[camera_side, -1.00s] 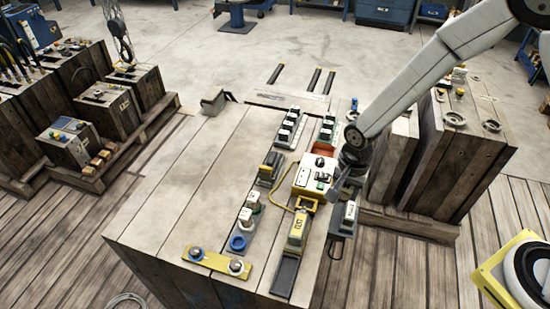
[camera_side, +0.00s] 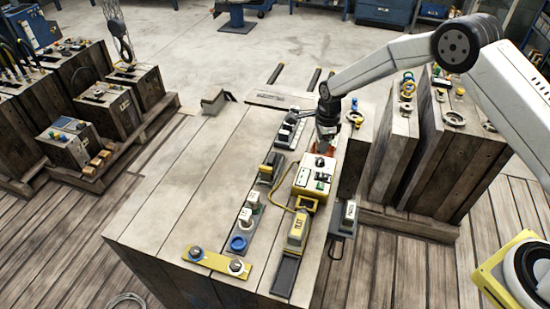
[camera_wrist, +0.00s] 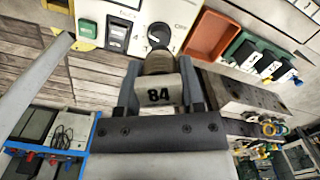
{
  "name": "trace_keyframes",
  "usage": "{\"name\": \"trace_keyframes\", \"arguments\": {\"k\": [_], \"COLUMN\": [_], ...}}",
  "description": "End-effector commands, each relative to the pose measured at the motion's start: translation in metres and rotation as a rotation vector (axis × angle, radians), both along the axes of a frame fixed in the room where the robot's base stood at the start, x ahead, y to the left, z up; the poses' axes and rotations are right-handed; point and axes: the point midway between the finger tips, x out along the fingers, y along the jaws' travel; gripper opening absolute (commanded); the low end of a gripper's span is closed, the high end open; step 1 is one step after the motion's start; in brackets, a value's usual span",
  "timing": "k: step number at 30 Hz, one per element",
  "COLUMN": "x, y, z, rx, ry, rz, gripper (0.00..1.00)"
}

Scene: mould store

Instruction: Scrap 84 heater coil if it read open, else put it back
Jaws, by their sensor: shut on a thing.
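My gripper (camera_wrist: 158,100) is shut on the 84 heater coil (camera_wrist: 158,93), a pale block marked 84 with a brownish rounded end. In the side view my gripper (camera_side: 325,145) is over the far end of the tester, and the coil is hard to make out there. The tester (camera_side: 312,180) is a cream and yellow box with a black dial; its panel also shows in the wrist view (camera_wrist: 130,12), but I cannot read a result. An orange-red bin (camera_wrist: 211,36) stands beside it, mostly hidden in the side view. A green rack (camera_wrist: 246,50) holds labelled pale blocks.
A dark rack of white-topped blocks (camera_side: 285,132) lies left of my gripper. A yellow TEST piece (camera_side: 297,231) is cabled to the tester.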

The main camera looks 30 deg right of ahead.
Motion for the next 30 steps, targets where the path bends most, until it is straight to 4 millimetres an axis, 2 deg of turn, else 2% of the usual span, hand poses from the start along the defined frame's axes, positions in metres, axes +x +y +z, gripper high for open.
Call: {"name": "trace_keyframes", "arguments": {"k": [6,12,19,30], "x": [0.03,0.05,0.061,0.062], "y": [-0.026,-0.046,-0.059,-0.061], "z": [-0.008,-0.013,-0.016,-0.017], "rx": [0.016,0.032,0.041,0.042], "ry": [-0.001,-0.001,0.0,0.0], "rz": [-0.202,-0.36,-0.459,-0.476], "gripper": [0.0,0.0,0.0,0.0]}}
